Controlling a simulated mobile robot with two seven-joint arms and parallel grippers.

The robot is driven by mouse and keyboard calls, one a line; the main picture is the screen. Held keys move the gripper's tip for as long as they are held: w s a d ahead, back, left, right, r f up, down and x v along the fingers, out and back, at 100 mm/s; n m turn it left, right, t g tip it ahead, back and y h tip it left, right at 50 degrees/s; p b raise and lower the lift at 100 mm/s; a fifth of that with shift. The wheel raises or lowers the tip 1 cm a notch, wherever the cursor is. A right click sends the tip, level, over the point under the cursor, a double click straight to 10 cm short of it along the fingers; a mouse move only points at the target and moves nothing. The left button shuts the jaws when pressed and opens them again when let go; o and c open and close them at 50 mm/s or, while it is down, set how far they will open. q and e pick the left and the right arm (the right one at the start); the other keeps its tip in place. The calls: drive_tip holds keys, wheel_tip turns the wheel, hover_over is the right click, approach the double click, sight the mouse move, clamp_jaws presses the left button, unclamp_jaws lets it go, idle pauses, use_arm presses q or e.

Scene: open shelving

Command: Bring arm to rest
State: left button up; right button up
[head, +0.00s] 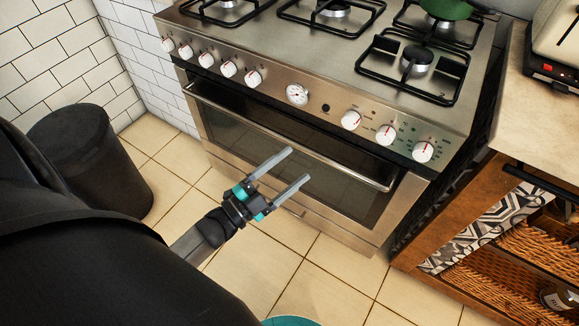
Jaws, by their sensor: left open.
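My left gripper (282,177) shows in the middle of the head view, in front of the oven door. Its two grey fingers are spread apart with nothing between them. Its arm comes in from the lower left, where a large dark part of my own body fills the corner. My right gripper does not show.
A steel stove (330,170) with knobs, a door handle (290,136) and burner grates stands ahead. A green pot (446,8) is at the back burner. A black bin (92,160) stands left. A wooden shelf unit (500,185) with baskets is right.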

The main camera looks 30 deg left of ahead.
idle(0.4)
use_arm(q)
drive_tip(key=s+a+f+n+g+y+p, duration=0.1)
drive_tip(key=s+f+n+g+y, duration=0.2)
drive_tip(key=f, duration=0.6)
drive_tip(key=s+a+f+n+g+y+p, duration=0.1)
drive_tip(key=s+a+f+n+g+y, duration=0.2)
drive_tip(key=f, duration=0.7)
drive_tip(key=s+f+n+g+y+p, duration=0.1)
drive_tip(key=s+f+n+g, duration=0.2)
drive_tip(key=s, duration=0.7)
drive_tip(key=s+d+f+n+g+p, duration=0.1)
drive_tip(key=s+f+n+g, duration=0.2)
drive_tip(key=s+f+g, duration=0.4)
drive_tip(key=s+f, duration=0.3)
drive_tip(key=f, duration=0.1)
drive_tip(key=shift+s+d+g+y, duration=0.2)
drive_tip(key=shift+d+g+y, duration=0.1)
drive_tip(key=shift+y, duration=0.1)
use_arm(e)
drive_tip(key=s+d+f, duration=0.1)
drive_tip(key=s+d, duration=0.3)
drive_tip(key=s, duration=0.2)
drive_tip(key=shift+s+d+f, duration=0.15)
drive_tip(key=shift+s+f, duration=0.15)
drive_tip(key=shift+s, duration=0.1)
use_arm(q)
drive_tip(key=shift+w+a, duration=0.1)
